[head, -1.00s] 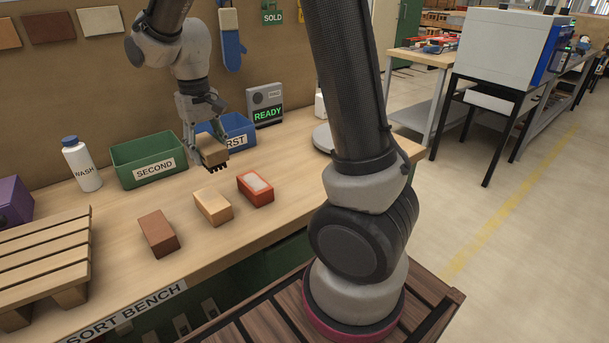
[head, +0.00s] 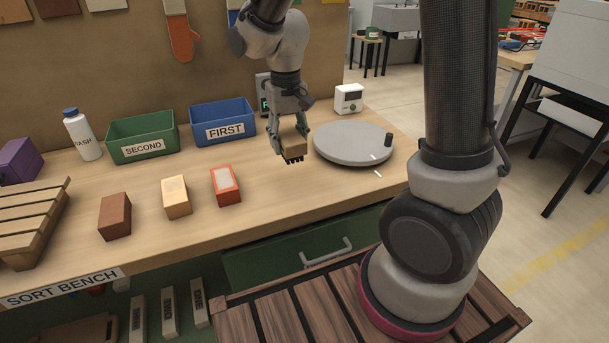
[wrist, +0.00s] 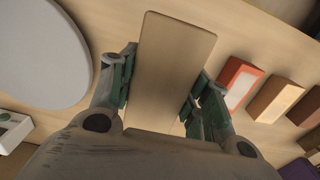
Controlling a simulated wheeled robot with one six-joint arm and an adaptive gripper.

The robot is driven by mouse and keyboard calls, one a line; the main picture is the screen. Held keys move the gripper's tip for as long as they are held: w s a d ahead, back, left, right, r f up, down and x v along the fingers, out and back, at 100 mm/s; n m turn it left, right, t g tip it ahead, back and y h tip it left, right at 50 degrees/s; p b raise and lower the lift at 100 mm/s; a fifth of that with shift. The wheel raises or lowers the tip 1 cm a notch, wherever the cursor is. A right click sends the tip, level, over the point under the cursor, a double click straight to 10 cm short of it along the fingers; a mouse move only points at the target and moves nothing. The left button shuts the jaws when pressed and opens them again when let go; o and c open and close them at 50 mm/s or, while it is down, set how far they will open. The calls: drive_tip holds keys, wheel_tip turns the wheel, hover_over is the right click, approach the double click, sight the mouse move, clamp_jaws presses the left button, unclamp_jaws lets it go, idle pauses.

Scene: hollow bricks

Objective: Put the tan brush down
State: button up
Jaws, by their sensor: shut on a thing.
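My gripper (head: 289,137) is shut on the tan brush (head: 293,149), a block with dark bristles pointing down. In the head view it is over the bench between the orange-red brick and the round grey turntable. The bristles look close above the bench top; I cannot tell whether they touch. In the wrist view the brush's flat tan back (wrist: 172,65) fills the middle, with the green-padded fingers pressed on both sides.
The grey turntable (head: 345,152) lies just right of the brush. An orange-red brick with a pale top (head: 226,186), a tan brick (head: 176,199) and a brown brick (head: 115,217) stand left. The blue FIRST bin (head: 234,116) and green SECOND bin (head: 155,132) are behind. Bare bench (head: 275,190) lies in front.

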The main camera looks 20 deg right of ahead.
sight(287, 133)
wheel_tip(287, 133, down, 9)
drive_tip(key=shift+a+f, duration=0.1)
drive_tip(key=shift+f, duration=0.05)
idle(0.4)
drive_tip(key=o, duration=1.3)
drive_tip(key=shift+f, duration=0.1)
drive_tip(key=shift+o, duration=0.2)
wheel_tip(287, 133, up, 12)
drive_tip(key=shift+r, duration=0.25)
drive_tip(key=s+d+r+t, duration=0.2)
drive_tip(key=s+d+r, duration=0.3)
drive_tip(key=s+d, duration=0.2)
drive_tip(key=s+d+r+t, duration=0.2)
drive_tip(key=s+d+r, duration=0.4)
drive_tip(key=s, duration=0.6)
drive_tip(key=shift+d+r, duration=0.2)
drive_tip(key=shift+d, duration=0.75)
